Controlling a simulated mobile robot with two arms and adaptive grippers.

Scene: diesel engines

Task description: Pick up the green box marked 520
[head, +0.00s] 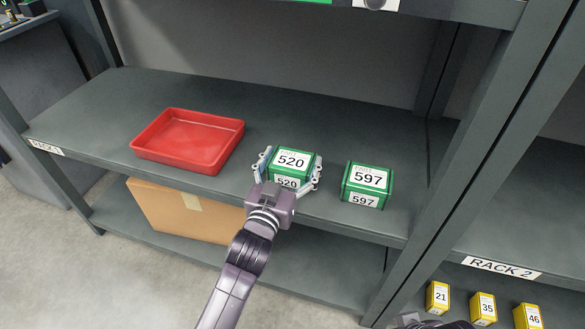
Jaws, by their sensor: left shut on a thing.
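The green box marked 520 (291,160) stands upright on the grey shelf of Rack 1, near its front edge. My left gripper (290,168) reaches in from the front, with one finger on each side of this box. It is shut on the box, which appears to be still on or very close to the shelf. The gripper's palm hides part of the box's lower front. A small dark part of my right arm or gripper (428,322) shows at the bottom edge; its fingers cannot be made out.
An empty red tray (200,142) lies to the left of the box. A green box marked 597 (367,184) stands close on the right. A cardboard box (170,210) is on the shelf below. A rack post (470,165) rises at right; small yellow boxes (484,308) sit low on Rack 2.

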